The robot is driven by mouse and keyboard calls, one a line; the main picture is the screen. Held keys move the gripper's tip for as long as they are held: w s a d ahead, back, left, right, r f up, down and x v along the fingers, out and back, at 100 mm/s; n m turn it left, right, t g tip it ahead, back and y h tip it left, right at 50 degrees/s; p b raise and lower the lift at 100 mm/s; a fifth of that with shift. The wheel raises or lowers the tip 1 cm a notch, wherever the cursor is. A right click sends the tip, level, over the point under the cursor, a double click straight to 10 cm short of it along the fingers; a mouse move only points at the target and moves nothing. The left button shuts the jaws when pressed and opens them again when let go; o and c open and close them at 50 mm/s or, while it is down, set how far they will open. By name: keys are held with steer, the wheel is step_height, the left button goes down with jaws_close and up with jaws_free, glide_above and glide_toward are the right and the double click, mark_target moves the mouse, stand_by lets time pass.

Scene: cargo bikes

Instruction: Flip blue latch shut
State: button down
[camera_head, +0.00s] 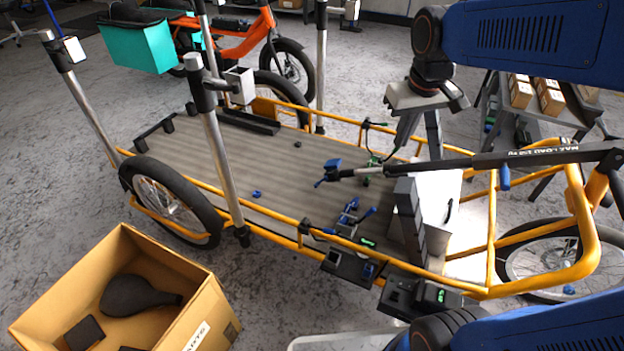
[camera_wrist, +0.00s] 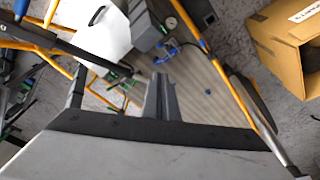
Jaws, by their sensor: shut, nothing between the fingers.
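A blue latch (camera_head: 350,214) with a lever sits on the cargo bike's grey bed (camera_head: 235,160), near the front rail. It also shows in the wrist view (camera_wrist: 166,52), beyond my fingertips. I cannot tell clearly how far its lever is raised. Another blue piece (camera_head: 328,171) is at the end of the black bar, above the bed. My gripper (camera_head: 428,142) hangs above the far side of the bed, apart from the latch. Its fingers are together and empty in the wrist view (camera_wrist: 160,78).
The black load bar (camera_head: 480,162) crosses over the bed. Grey blocks (camera_head: 408,215) and a white panel (camera_head: 440,205) stand right of the latch. Upright poles (camera_head: 215,150) rise along the rails. An open cardboard box (camera_head: 205,300) stands at the front left.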

steer(key=w+a+f+n+g, duration=0.1)
steer(key=w+a+f, duration=0.25)
steer(key=w, duration=0.55)
steer(key=w+a+f+n+g, duration=0.1)
steer(key=w+a+f, duration=0.25)
steer(key=w, duration=0.45)
steer(key=w+a+f+n+g, duration=0.1)
steer(key=w+a+f, duration=0.3)
steer(key=w, duration=0.5)
steer(key=w+a+f, duration=0.3)
steer(key=w+f, duration=0.1)
steer(key=f, duration=0.4)
steer(key=w+a+f+n+g+h, duration=0.1)
steer(key=w+a+f, duration=0.3)
steer(key=f, duration=0.5)
steer(key=w+a+f+n, duration=0.1)
steer(key=w+a+f, duration=0.2)
steer(key=f, duration=0.6)
steer(key=shift+w+a+f+g+h, duration=0.2)
steer(key=shift+w+a+g+h, duration=0.15)
steer(key=shift+w, duration=0.5)
steer(key=shift+d, duration=0.1)
steer(key=shift+f, duration=0.1)
